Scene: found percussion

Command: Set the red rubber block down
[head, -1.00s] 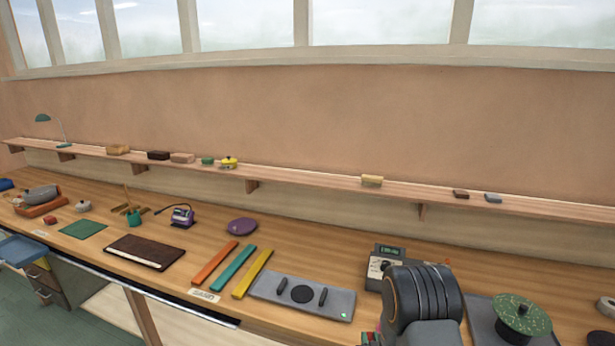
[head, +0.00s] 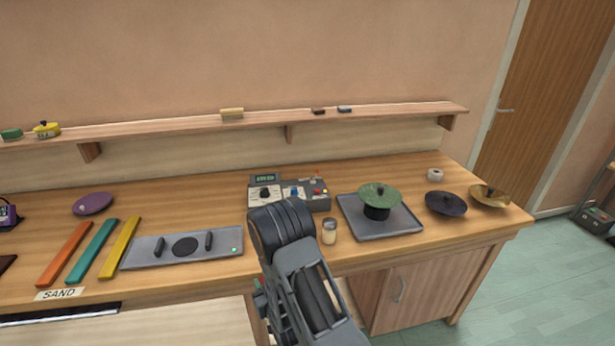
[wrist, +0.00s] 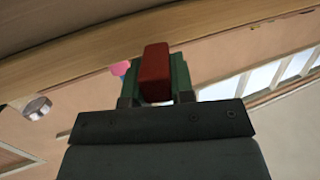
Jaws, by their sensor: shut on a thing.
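The red rubber block (wrist: 155,72) is in the wrist view, gripped between the green-padded fingers of my gripper (wrist: 156,84). My gripper is shut on it, and the block's end sticks out past the fingers. In the head view my arm covers most of the gripper at the bench's front edge. Only small red and dark bits show there at the arm's left side, so I cannot tell the block's exact height.
The bench (head: 160,193) holds a grey plate with two handles (head: 151,251), a control box (head: 300,196), a jar (head: 329,231), a green cymbal (head: 379,194) over a grey tray (head: 402,230), and orange, teal and yellow bars. A shelf (head: 190,123) runs behind, with bare stretches.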

